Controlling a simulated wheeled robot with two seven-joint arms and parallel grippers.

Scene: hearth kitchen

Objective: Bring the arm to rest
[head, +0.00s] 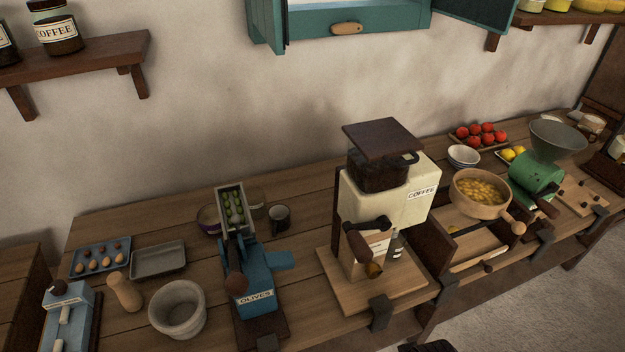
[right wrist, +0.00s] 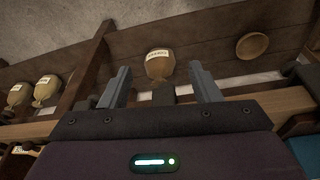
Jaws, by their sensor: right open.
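My right gripper (right wrist: 161,85) shows in the right wrist view with its two fingers spread wide apart. Nothing is held between the fingers. A tan jar with a pale label (right wrist: 160,65) shows in the gap beyond them, apart from both fingers. My left gripper is in neither view. In the head view no gripper can be made out; a small dark shape at the bottom edge is too cut off to tell.
The wooden counter (head: 120,235) holds a blue olive press (head: 258,285), a cream coffee grinder (head: 395,195), a stone mortar (head: 177,310), a wooden bowl of yellow pieces (head: 480,190) and a green mill (head: 537,175). More jars (right wrist: 45,88) and a round wooden dish (right wrist: 252,46) show in the wrist view.

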